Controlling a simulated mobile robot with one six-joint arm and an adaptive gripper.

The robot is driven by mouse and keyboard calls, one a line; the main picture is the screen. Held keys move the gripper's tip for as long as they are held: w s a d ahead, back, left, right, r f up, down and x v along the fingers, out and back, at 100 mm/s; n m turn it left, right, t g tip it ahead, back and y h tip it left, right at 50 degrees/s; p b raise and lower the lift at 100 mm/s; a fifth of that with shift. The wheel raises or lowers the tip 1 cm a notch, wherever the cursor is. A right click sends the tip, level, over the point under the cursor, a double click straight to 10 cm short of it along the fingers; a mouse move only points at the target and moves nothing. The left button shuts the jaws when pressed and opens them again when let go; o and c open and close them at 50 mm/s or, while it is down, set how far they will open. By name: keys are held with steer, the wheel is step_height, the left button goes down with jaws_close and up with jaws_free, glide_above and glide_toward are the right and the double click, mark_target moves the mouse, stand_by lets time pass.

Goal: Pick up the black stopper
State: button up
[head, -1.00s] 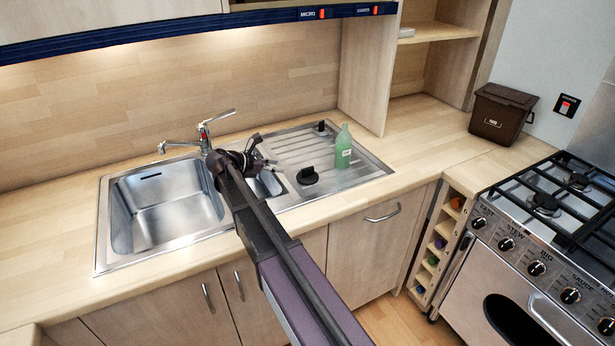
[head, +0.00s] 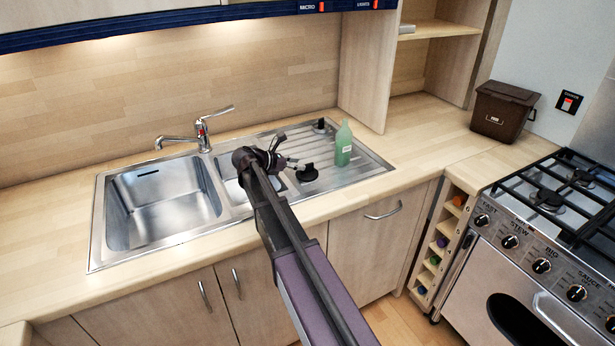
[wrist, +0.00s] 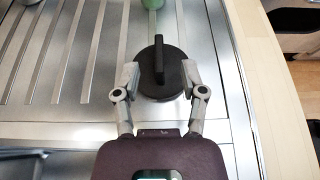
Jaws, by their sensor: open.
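The black stopper (head: 307,173) lies on the ribbed steel drainboard, to the right of the small sink bowl. In the wrist view the stopper (wrist: 160,72) is a round black disc with an upright bar handle across its top. My gripper (wrist: 160,80) is open, with one fingertip on each side of the disc's near part. I cannot tell whether the fingertips touch it or how high they are. In the head view my gripper (head: 290,162) reaches in from the left of the stopper.
A green bottle (head: 343,145) stands on the drainboard just beyond the stopper. A second small black object (head: 320,125) is at the drainboard's back. The tap (head: 203,135) stands behind the sink bowls. The steel rim and wooden counter edge (wrist: 262,90) lie to the right in the wrist view.

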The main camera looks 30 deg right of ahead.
mark_target(310, 165)
steer(key=shift+d, duration=0.1)
steer(key=shift+b+x, duration=1.05)
steer(key=shift+x, duration=1.6)
jaws_close()
